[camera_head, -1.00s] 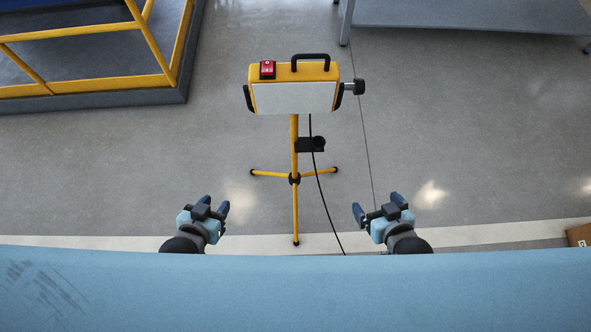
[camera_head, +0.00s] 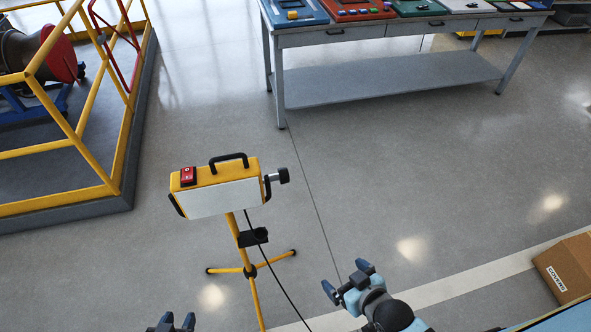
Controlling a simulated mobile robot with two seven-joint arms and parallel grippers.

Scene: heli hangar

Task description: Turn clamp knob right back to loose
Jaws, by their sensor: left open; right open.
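A yellow work lamp (camera_head: 222,193) with a pale front panel stands on a yellow tripod (camera_head: 249,285) in the lower middle-left. A dark clamp knob (camera_head: 283,175) sticks out from the lamp head's right side. A second dark knob or bracket (camera_head: 253,237) sits lower on the pole. My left gripper (camera_head: 177,322) is at the bottom edge, mostly cut off, open and empty. My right gripper (camera_head: 346,280) is right of the tripod, nearer to me, open and empty. Neither gripper touches the lamp or its knobs.
A black cable (camera_head: 281,283) runs down from the lamp toward me. A yellow-railed platform (camera_head: 60,207) stands at the left, a grey workbench (camera_head: 390,80) with coloured trays at the back. A cardboard box (camera_head: 567,266) lies at the right. Open floor lies between.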

